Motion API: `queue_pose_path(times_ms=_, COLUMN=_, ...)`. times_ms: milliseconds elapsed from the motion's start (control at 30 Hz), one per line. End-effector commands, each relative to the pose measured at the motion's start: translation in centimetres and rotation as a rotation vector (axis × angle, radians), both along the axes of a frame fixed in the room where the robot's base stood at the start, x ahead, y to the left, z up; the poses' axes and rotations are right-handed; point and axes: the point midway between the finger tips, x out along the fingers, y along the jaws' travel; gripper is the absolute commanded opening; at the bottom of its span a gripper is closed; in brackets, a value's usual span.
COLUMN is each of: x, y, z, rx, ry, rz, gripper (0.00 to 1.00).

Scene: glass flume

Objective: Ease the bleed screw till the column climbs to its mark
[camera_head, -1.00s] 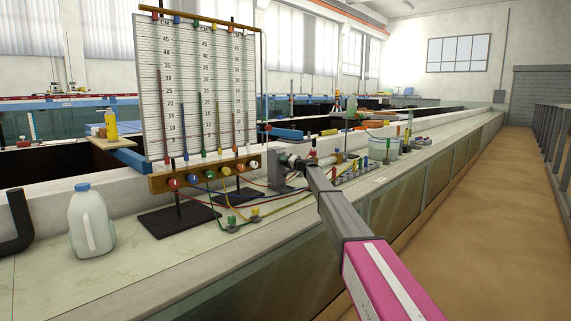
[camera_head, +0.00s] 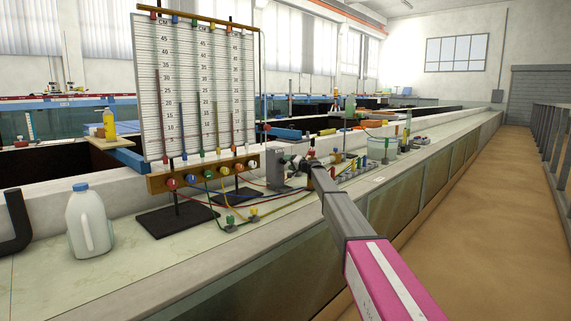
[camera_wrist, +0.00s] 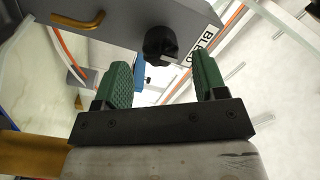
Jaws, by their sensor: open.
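A black knob (camera_wrist: 160,42), which looks like the bleed screw, stands out from a grey plate (camera_wrist: 125,18) in the wrist view. A white label (camera_wrist: 200,45) beside it is partly hidden and begins "BL". My gripper (camera_wrist: 162,68) is open, its green pads either side of the knob's line and short of it, with gaps on both sides. In the head view my gripper (camera_head: 298,164) is at the grey bracket (camera_head: 278,180), right of the manometer board (camera_head: 180,85). The board has several coloured columns against a cm scale; I cannot make out a target mark.
Coloured hoses (camera_head: 240,212) run low over the bench between board and bracket. A white jug (camera_head: 88,222) stands at left. Beakers and small bottles (camera_head: 382,148) crowd the bench beyond my gripper. The aisle (camera_head: 490,220) at right is clear.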

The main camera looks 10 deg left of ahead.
Motion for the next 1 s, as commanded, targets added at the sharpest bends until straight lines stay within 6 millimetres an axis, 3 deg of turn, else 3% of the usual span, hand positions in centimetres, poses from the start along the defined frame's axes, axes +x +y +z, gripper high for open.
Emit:
queue_pose_path(times_ms=100, x=-1.8, y=-2.0, z=0.0, rx=0.0, ry=0.0, rz=-0.001, gripper=0.65)
queue_pose_path(times_ms=333, x=-3.9, y=-4.8, z=0.0, rx=0.001, ry=0.001, rz=0.0, gripper=0.65)
queue_pose_path(times_ms=1000, x=-4.1, y=-5.2, z=0.0, rx=0.001, ry=0.001, rz=0.0, gripper=0.65)
